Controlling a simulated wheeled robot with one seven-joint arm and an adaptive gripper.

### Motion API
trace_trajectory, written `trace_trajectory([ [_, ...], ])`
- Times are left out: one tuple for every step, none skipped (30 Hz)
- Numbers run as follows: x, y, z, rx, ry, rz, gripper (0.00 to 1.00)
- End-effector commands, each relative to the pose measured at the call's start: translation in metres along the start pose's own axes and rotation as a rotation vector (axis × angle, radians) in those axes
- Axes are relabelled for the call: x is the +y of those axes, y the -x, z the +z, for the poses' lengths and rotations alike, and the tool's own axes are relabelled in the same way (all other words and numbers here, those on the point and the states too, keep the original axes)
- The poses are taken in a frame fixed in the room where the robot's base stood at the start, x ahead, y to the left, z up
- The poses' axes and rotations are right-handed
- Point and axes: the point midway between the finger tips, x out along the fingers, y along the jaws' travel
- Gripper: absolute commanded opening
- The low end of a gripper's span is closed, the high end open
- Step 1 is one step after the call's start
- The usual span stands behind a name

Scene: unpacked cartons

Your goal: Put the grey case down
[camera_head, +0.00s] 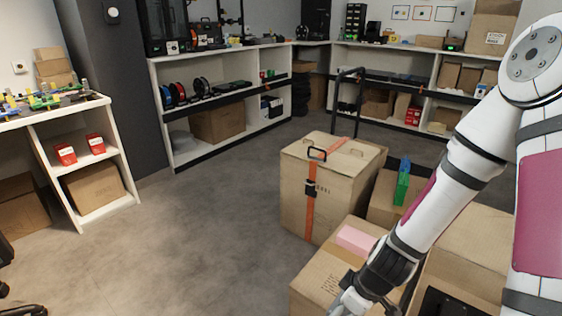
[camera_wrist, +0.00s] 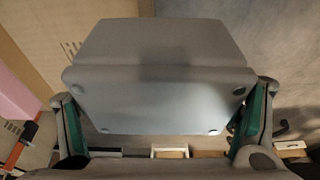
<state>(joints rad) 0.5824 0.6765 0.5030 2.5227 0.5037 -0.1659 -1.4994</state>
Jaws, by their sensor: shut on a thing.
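The grey case (camera_wrist: 160,60) fills the middle of the wrist view, its broad flat face with small round feet turned to the camera. My gripper (camera_wrist: 163,112) has its green-padded fingers at the left and right edges of the case, shut on it. In the head view my gripper (camera_head: 362,301) is at the bottom edge, beside a cardboard carton (camera_head: 318,281). I cannot make out the case there; it is hidden or below the picture. What lies directly under the case is hidden.
A tall carton with an orange strap (camera_head: 311,213) stands behind my gripper. A pink block (camera_head: 355,240) lies on the nearer carton, and a green object (camera_head: 402,184) stands on another. More cartons crowd the right. Grey floor (camera_head: 200,240) is open to the left.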

Motion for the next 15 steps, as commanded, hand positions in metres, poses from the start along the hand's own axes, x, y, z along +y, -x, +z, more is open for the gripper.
trace_trajectory([
  [0.003, 0.000, -0.001, 0.001, -0.017, 0.008, 0.52],
  [0.005, 0.001, -0.001, 0.001, -0.034, 0.013, 0.52],
  [0.009, 0.002, -0.002, 0.001, -0.063, 0.022, 0.52],
  [0.012, 0.003, -0.003, 0.001, -0.088, 0.030, 0.52],
  [0.016, 0.004, -0.005, 0.001, -0.119, 0.039, 0.52],
  [0.022, 0.007, -0.008, 0.002, -0.166, 0.054, 0.52],
  [0.028, 0.010, -0.012, 0.003, -0.206, 0.066, 0.52],
  [0.034, 0.015, -0.017, 0.004, -0.249, 0.081, 0.52],
  [0.041, 0.021, -0.024, 0.005, -0.306, 0.098, 0.52],
  [0.044, 0.025, -0.028, 0.006, -0.341, 0.107, 0.52],
  [0.048, 0.029, -0.032, 0.006, -0.374, 0.115, 0.52],
  [0.051, 0.033, -0.037, 0.005, -0.412, 0.124, 0.52],
  [0.054, 0.036, -0.041, 0.006, -0.437, 0.131, 0.52],
  [0.056, 0.039, -0.044, 0.005, -0.460, 0.136, 0.52],
  [0.058, 0.043, -0.048, 0.005, -0.488, 0.143, 0.52],
])
